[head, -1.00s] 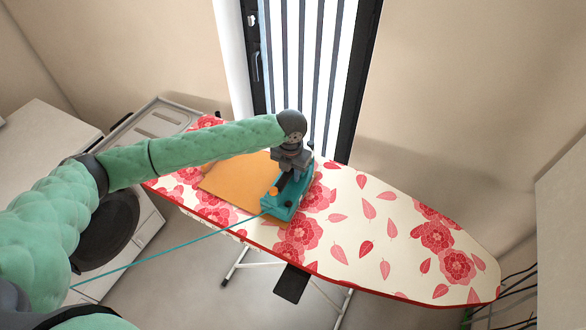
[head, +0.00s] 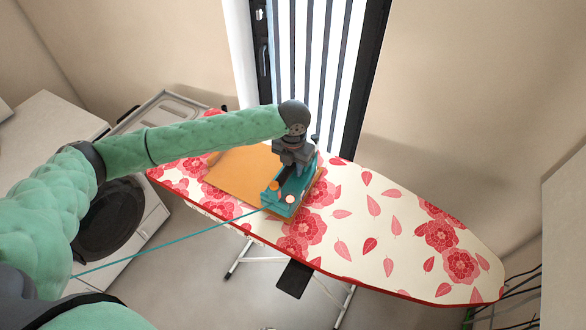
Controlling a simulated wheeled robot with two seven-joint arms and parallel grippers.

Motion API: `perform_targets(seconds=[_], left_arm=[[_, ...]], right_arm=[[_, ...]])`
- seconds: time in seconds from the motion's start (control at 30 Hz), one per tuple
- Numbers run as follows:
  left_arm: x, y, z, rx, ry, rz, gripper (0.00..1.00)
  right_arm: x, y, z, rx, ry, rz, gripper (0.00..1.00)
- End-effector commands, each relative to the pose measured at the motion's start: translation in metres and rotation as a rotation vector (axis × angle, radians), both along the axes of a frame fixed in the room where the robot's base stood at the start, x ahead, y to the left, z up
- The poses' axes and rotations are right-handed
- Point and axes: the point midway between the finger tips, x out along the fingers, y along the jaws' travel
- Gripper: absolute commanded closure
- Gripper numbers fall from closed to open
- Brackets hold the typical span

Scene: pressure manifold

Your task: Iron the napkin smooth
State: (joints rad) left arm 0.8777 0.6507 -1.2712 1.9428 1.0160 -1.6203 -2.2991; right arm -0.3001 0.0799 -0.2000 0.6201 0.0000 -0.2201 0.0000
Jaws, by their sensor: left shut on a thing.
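The orange napkin (head: 239,172) lies on the flowered ironing board (head: 343,235), toward its left part. The teal iron (head: 283,206) is over the right part of the napkin and hides some of it; I cannot tell whether it presses on the cloth. My left gripper (head: 291,168) is shut on the iron from above, with its fingers partly hidden. A teal cord (head: 170,242) runs from the iron to the lower left. My right gripper is not in view.
A washing machine (head: 123,215) and a counter (head: 45,130) stand at the left. A barred window (head: 310,75) is behind the board. The right part of the board is clear. Dark cables (head: 515,295) hang at the lower right.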

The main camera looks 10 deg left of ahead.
Motion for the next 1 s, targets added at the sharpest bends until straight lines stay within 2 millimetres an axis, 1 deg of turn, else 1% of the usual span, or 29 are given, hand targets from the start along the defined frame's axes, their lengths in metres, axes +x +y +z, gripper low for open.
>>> perform_targets(seconds=[0.03, 0.7, 1.0], left_arm=[[0.001, 0.000, 0.005, -0.001, -0.003, 0.000, 1.00], [0.001, 0.000, 0.037, -0.001, -0.003, 0.000, 1.00], [0.001, 0.000, 0.044, 0.000, -0.003, 0.000, 1.00]], right_arm=[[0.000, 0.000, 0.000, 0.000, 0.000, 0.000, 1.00], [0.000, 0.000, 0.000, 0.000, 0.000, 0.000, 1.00], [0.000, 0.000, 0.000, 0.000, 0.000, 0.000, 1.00]])
